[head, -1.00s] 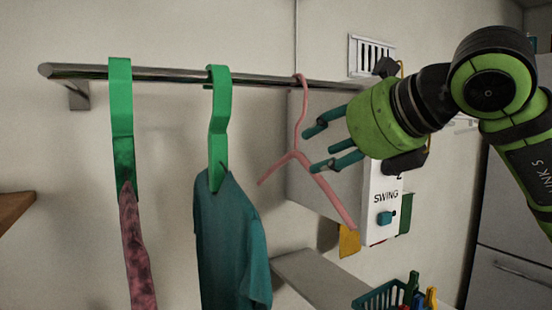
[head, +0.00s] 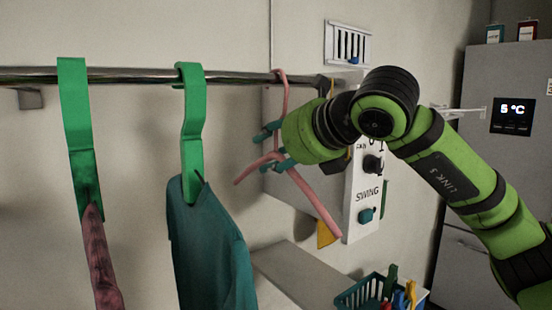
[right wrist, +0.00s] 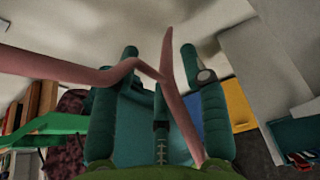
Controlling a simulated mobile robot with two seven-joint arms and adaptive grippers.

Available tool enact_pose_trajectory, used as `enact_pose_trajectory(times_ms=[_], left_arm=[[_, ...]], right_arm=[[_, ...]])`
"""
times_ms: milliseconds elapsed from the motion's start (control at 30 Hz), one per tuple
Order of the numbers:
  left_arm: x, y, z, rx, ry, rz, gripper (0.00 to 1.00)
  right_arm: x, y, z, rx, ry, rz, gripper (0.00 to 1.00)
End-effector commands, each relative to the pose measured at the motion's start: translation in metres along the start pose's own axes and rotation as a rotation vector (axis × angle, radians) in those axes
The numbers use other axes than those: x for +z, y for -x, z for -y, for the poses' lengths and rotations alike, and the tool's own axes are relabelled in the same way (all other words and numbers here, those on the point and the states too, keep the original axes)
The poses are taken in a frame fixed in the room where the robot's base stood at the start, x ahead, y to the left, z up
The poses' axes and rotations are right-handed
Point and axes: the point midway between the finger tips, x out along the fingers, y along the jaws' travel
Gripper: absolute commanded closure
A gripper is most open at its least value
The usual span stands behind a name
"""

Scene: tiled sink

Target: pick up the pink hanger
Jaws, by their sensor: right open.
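The pink hanger (head: 309,198) hangs by its hook from the metal rail (head: 130,75), with nothing on it. My right gripper (head: 268,146) is at the hanger's neck, with its teal fingers on either side of it. In the right wrist view the hanger (right wrist: 168,90) crosses between the open fingers (right wrist: 165,65), its neck and arms meeting near the middle. A gap shows between the fingers, and I cannot tell whether they touch the hanger. My left gripper is not in view.
A green hanger (head: 190,120) with a teal shirt (head: 207,245) hangs left of the pink one. Another green hanger (head: 74,120) holds a pinkish cloth (head: 100,255). A control panel (head: 362,195) is behind my right arm. A teal basket (head: 355,292) stands below.

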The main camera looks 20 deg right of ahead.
Motion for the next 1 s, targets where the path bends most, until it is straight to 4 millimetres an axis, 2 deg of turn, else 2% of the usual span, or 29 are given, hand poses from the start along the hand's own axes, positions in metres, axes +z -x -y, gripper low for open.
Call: enact_pose_trajectory(times_ms=[67, 100, 167, 200, 733, 867, 1000], left_arm=[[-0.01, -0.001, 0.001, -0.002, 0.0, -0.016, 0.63], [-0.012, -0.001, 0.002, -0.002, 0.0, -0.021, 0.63], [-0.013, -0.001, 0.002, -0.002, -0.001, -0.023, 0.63], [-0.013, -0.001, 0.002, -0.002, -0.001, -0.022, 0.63], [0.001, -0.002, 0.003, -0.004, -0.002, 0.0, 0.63], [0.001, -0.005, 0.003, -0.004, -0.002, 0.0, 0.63], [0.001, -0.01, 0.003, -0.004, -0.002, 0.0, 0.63]], right_arm=[[0.0, 0.0, 0.0, 0.0, 0.0, 0.001, 0.55], [0.0, 0.0, 0.0, 0.0, 0.0, 0.001, 0.59], [0.0, 0.0, 0.0, 0.0, 0.0, 0.001, 0.83], [0.0, 0.001, 0.0, 0.0, 0.0, 0.001, 0.99], [0.004, 0.002, -0.001, 0.001, 0.001, 0.003, 1.0], [0.012, 0.006, -0.001, 0.001, -0.001, 0.003, 1.0], [0.029, 0.013, -0.002, 0.002, 0.0, 0.005, 1.0]])
